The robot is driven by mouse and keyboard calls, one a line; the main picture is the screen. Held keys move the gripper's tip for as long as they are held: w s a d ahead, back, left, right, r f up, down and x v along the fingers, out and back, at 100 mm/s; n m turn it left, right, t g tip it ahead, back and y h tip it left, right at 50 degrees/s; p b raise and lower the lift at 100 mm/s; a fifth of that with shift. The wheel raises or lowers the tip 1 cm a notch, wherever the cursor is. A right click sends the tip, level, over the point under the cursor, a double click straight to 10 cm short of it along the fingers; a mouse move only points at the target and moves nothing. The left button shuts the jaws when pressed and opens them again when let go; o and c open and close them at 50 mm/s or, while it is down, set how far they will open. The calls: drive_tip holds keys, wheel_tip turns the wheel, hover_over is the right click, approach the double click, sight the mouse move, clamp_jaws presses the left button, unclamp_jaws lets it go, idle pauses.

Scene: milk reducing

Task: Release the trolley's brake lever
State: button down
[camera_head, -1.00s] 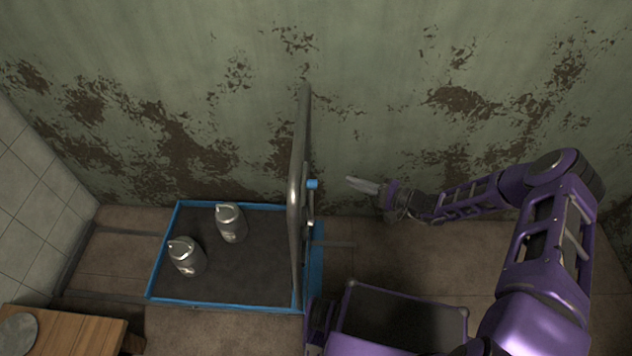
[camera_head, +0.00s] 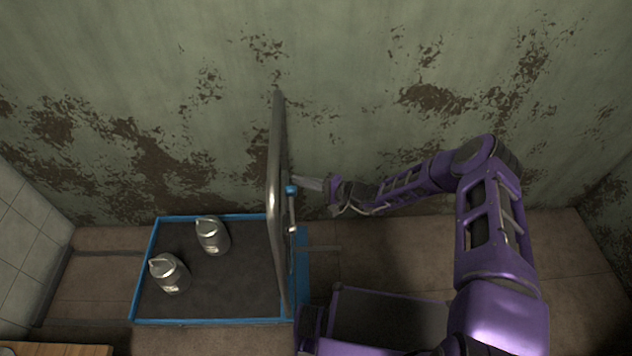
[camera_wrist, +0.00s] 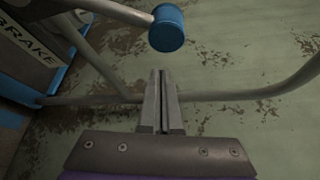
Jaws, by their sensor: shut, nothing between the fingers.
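The trolley (camera_head: 208,321) has a blue-edged dark deck and an upright grey tube handle (camera_head: 274,160) at its right end. The brake lever's blue knob (camera_head: 291,190) sits just right of the handle; in the wrist view the knob (camera_wrist: 167,28) tops a grey rod, with a panel marked BRAKE (camera_wrist: 30,42) at the left. My gripper (camera_head: 300,182) is shut and empty, its fingertips close to the knob. In the wrist view the fingertips (camera_wrist: 162,75) point towards the knob, below it in the picture. I cannot tell whether they touch it.
The peeling green wall (camera_head: 380,60) is close behind the handle. A wooden table edge (camera_head: 55,350) shows at the lower left.

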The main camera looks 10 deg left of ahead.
sight(292, 210)
drive_tip(key=shift+s+d+r, duration=0.15)
drive_tip(key=shift+s+r, duration=0.15)
drive_tip(key=shift+s, duration=0.45)
drive_tip(key=shift+s+d+r, duration=0.15)
drive_tip(key=shift+s+r, duration=0.1)
drive_tip(key=shift+s, duration=0.45)
drive_tip(key=shift+s+r, duration=0.1)
